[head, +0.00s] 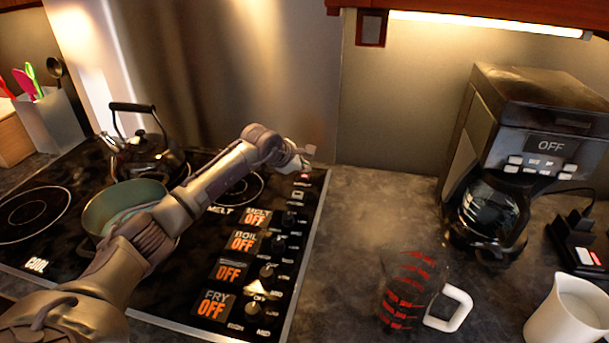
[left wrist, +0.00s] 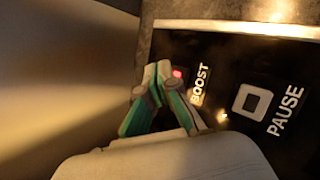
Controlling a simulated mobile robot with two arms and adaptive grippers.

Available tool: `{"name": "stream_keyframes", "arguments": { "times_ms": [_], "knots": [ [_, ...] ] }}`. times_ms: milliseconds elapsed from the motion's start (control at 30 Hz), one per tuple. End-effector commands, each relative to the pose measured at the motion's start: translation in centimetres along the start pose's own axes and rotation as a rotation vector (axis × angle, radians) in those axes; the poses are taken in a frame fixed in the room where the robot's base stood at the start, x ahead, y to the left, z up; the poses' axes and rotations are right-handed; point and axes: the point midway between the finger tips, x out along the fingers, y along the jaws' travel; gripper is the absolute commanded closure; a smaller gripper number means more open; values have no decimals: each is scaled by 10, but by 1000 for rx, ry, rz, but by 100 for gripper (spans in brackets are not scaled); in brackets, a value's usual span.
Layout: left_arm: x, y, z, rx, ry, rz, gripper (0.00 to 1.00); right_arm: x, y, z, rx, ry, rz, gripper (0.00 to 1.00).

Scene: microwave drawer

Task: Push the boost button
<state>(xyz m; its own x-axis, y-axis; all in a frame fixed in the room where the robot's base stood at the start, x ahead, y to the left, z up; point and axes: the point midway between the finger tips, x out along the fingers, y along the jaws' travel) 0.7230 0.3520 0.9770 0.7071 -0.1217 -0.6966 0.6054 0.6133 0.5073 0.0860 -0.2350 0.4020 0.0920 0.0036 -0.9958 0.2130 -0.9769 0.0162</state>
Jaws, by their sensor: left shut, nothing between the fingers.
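The boost button, with a small red light (left wrist: 178,73), shows in the left wrist view beside the white BOOST label on the black stove panel (left wrist: 235,62). My left gripper (left wrist: 163,68) is shut and empty. Its green-sided fingertips meet right beside the red light; whether they touch the button I cannot tell. In the head view, my left arm reaches over the stove (head: 158,323) and the gripper (head: 308,154) is at the panel's far right corner, near the back wall. My right gripper is not in view.
A PAUSE button (left wrist: 252,102) is next to the BOOST label. A green pot (head: 120,203) and a black kettle (head: 145,155) stand on the stove.

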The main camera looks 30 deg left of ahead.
Motion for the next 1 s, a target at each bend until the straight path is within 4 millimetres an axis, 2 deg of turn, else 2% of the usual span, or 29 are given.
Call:
{"name": "stream_keyframes", "arguments": {
  "times_ms": [267,800,1000],
  "knots": [
    [-1,1,1,0,0,0,100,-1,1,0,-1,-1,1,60],
    [-37,27,27,1,0,0,100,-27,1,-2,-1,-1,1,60],
    [-42,30,30,0,1,-1,100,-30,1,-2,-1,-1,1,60]
  ]
}}
